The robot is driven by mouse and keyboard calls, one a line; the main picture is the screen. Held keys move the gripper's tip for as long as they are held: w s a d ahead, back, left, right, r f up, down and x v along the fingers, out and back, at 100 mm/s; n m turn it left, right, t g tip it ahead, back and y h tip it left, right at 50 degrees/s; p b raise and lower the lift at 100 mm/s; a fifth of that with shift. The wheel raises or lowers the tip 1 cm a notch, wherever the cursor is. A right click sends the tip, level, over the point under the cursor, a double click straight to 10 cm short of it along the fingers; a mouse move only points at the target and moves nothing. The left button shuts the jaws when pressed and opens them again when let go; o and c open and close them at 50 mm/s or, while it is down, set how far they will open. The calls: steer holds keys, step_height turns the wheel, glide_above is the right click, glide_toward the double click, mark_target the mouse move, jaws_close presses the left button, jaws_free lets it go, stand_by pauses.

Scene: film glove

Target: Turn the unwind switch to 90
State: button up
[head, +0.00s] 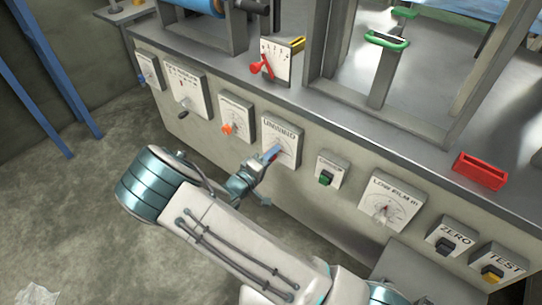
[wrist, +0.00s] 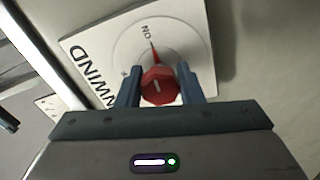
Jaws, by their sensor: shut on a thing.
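The unwind switch is a white panel (head: 281,138) marked UNWIND on the front face of the machine. In the wrist view its panel (wrist: 95,40) appears rotated, with a round dial and a red knob (wrist: 160,88). My gripper (head: 271,155) is at the lower part of the panel. In the wrist view my gripper (wrist: 157,80) has a finger on each side of the knob and is shut on it. The rest of the dial's scale is too small or covered to read.
A panel with an orange knob (head: 229,128) is left of the unwind panel, and a green-button panel (head: 328,174) is right. Further right are a film dial (head: 396,200) and the ZERO (head: 452,238) and TEST (head: 497,264) panels. Grey floor (head: 85,215) lies open at left.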

steer(key=shift+a, duration=0.1)
steer(key=o, duration=1)
steer(key=shift+c, duration=0.2)
steer(key=p+v, duration=0.2)
steer(key=v, duration=1.1)
steer(key=shift+s+a+p, duration=0.2)
steer(key=shift+s+p, duration=0.1)
